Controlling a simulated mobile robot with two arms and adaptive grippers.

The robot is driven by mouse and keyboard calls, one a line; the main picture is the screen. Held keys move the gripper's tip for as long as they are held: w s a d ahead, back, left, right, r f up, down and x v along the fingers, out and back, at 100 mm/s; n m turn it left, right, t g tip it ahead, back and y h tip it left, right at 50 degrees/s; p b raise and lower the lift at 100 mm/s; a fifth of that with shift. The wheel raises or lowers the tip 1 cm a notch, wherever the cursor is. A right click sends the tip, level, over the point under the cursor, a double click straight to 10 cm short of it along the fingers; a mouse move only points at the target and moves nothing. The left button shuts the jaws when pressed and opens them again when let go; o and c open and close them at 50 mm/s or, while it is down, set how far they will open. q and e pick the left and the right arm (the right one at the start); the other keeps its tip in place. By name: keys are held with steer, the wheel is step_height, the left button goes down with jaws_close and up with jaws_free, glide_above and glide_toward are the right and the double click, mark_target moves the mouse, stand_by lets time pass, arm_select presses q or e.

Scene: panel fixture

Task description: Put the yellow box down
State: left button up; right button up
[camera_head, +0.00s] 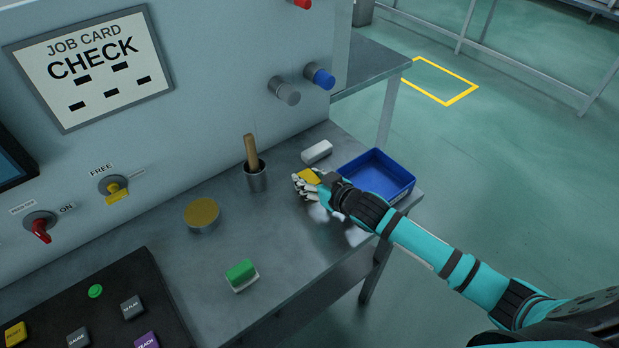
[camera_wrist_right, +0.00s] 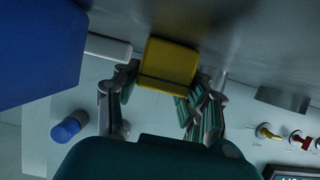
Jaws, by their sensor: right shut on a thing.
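The yellow box (camera_head: 308,176) is between the fingers of my right gripper (camera_head: 306,184), over the right part of the grey bench (camera_head: 300,240). In the right wrist view the yellow box (camera_wrist_right: 170,64) sits between the two fingers of the right gripper (camera_wrist_right: 158,105), which is shut on it. I cannot tell whether the box touches the bench. The fingers hide part of the box in the head view. My left gripper is not in view.
A blue tray (camera_head: 405,194) stands right of the gripper, and a white block (camera_head: 317,151) lies behind it. A metal cup (camera_head: 256,180) with a wooden handle, a round yellow-topped tin (camera_head: 202,214) and a green-and-white block (camera_head: 241,274) stand left. Bare bench lies between them.

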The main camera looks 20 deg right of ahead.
steer(key=o, duration=1.2)
steer(key=shift+f, duration=0.1)
steer(key=shift+o, duration=0.2)
steer(key=v, duration=1.2)
steer(key=shift+r, duration=0.2)
